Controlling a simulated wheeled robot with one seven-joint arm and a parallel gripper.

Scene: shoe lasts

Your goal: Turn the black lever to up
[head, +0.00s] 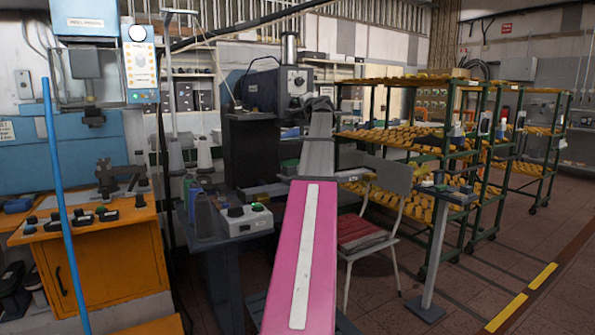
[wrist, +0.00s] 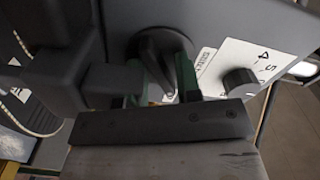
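In the wrist view the black lever (wrist: 157,60) is a dark, pointed handle on a round base on a grey machine face. It lies at the top middle, tilted in the picture. My gripper (wrist: 162,85) reaches to it, with green-edged fingers on either side of the lever. I cannot tell whether they press on it or leave a gap. In the head view my gripper (head: 322,103) is at the dark grey machine (head: 270,90) behind the pink arm, which is mine. The lever cannot be made out there.
A black dial knob (wrist: 239,83) on a white numbered plate (wrist: 262,60) sits right of the lever. A dark block (wrist: 70,75) stands close on the left. In the head view a chair (head: 375,215) and loaded shelves (head: 400,135) stand right; a control box (head: 246,219) sits left of my arm.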

